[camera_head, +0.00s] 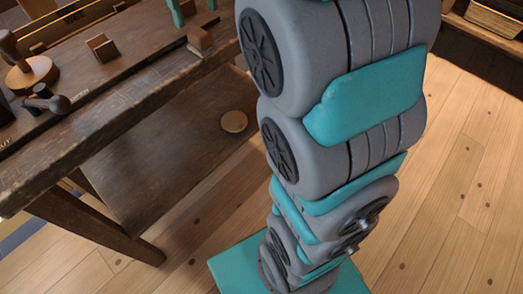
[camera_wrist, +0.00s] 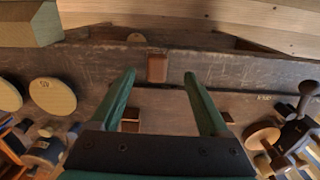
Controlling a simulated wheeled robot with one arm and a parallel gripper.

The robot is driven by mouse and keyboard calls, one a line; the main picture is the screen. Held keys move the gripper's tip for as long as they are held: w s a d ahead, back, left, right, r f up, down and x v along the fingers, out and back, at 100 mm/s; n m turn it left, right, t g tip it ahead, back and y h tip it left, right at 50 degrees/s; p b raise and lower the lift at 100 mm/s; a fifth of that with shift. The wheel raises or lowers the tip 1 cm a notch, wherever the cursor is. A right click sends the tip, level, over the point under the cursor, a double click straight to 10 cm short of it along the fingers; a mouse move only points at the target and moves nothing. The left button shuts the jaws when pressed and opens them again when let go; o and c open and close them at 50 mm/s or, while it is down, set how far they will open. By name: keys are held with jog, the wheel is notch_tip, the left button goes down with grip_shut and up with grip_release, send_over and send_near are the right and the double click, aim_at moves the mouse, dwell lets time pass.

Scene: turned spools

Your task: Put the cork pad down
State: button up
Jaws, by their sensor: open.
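A small round shape past the bench edge in the wrist view (camera_wrist: 136,38) may be the same disc. My gripper (camera_wrist: 160,73) is open with its green fingers apart and nothing visibly held. It is above the bench top, and its finger ends show at the top of the head view (camera_head: 175,10). A small brown block (camera_wrist: 157,68) appears between the fingertips in the wrist view, on the bench near its edge.
The brown block also shows in the head view (camera_head: 200,40). A wooden disc with a dark knob (camera_head: 32,74) stands at the bench's left. Two pale discs, one of them clear (camera_wrist: 53,97), are at left in the wrist view. The lower shelf (camera_head: 150,170) is mostly bare.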

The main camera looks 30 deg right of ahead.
jog(key=s+f+m+g, duration=0.1)
jog(key=s+f+m, duration=0.2)
jog(key=s+f, duration=1.9)
jog(key=s, duration=0.3)
jog(key=shift+s+g, duration=0.2)
jog(key=shift+g, duration=0.1)
jog(key=shift+o, duration=0.2)
